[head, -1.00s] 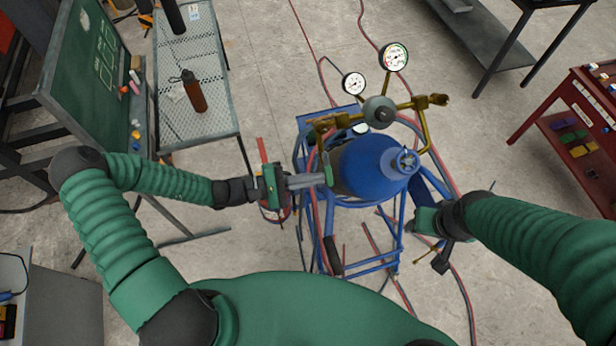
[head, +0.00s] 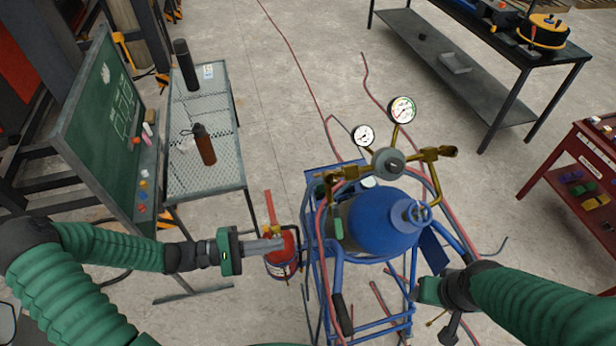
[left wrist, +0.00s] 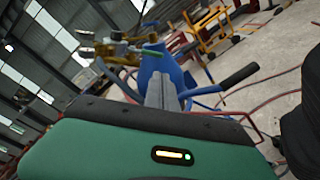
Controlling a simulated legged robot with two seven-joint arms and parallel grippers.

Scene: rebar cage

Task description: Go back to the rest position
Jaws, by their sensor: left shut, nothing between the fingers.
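My left gripper (head: 282,244) is shut and empty in the head view, with its tips pointing right, left of the blue gas cylinder (head: 382,222) and over a red extinguisher-like can (head: 284,262). In the left wrist view, its closed fingers (left wrist: 161,92) point toward the blue cylinder (left wrist: 160,70). My right gripper (head: 428,290) is beside the cart's right side in the head view; its fingers are not clear. The blue cart (head: 377,330) carries the cylinder, with a brass regulator (head: 388,162) and two round gauges above it.
A mesh table (head: 205,110) with a brown bottle (head: 204,146) and a green chalkboard (head: 105,120) stand at the left. A dark bench (head: 470,60) and a red shelf (head: 580,175) stand at the right. Red hoses lie on the floor around the cart.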

